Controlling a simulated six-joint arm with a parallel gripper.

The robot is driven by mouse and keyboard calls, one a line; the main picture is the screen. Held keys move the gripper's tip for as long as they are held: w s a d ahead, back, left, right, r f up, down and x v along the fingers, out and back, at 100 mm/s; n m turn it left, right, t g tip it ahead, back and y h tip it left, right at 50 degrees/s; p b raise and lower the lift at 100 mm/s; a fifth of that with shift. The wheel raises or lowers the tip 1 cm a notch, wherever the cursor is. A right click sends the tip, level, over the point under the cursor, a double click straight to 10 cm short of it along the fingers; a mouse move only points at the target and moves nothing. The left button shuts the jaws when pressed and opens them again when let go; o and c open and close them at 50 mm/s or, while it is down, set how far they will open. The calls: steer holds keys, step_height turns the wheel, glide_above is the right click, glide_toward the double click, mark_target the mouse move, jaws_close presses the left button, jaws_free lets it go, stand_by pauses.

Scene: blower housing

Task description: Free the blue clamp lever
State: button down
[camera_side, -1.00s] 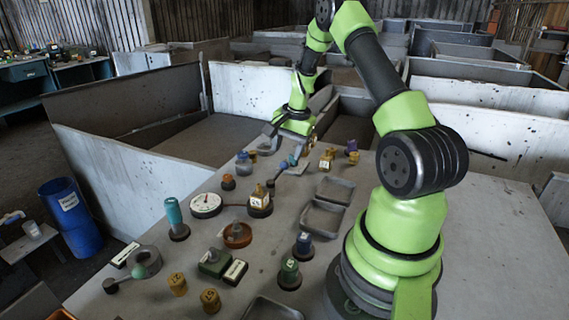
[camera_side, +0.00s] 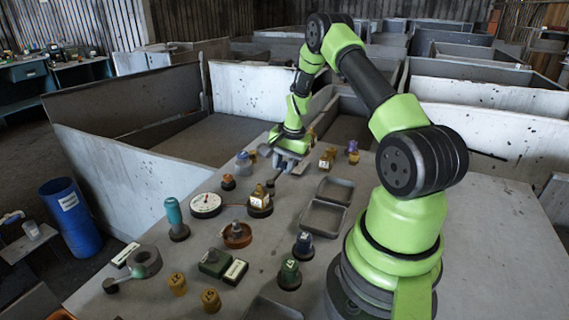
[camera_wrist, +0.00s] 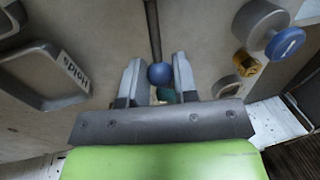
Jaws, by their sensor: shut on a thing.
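The clamp lever shows in the wrist view as a dark rod with a round blue knob (camera_wrist: 160,73) at its end. My gripper (camera_wrist: 158,80) has its two pale fingers on either side of the knob, shut on it. The clamp that the rod leads to is not clear in either view.
A labelled grey tray (camera_wrist: 48,103) lies left in the wrist view. A grey holder with a blue cap (camera_wrist: 285,42) and a yellow piece (camera_wrist: 246,62) stand right. A dial gauge (camera_side: 206,204) and several pegs crowd the table's left. Empty trays (camera_side: 323,217) lie near my base.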

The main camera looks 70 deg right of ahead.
steer(key=shift+s, duration=0.15)
steer(key=s+m, duration=0.1)
steer(key=m, duration=0.1)
steer(key=s+a+m, duration=0.1)
steer(key=m, duration=0.1)
steer(key=shift+s+m+h, duration=0.15)
steer(key=shift+m+h, duration=0.15)
steer(key=shift+h, duration=0.1)
steer(key=shift+s+a+m+g+h, duration=0.15)
steer(key=shift+s+a+m, duration=0.25)
steer(key=shift+m, duration=0.55)
steer(key=shift+s+a+m+g+h, duration=0.15)
steer(key=shift+s+a+m, duration=0.25)
steer(key=shift+m, duration=0.55)
steer(key=shift+s, duration=0.15)
steer(key=shift+d, duration=0.1)
steer(key=c, duration=0.9)
jaws_free()
steer(key=shift+r, duration=0.1)
step_height(320, 180, up, 10)
steer(key=s+a, duration=0.1)
steer(key=shift+s+a, duration=0.2)
steer(key=shift+f, duration=0.2)
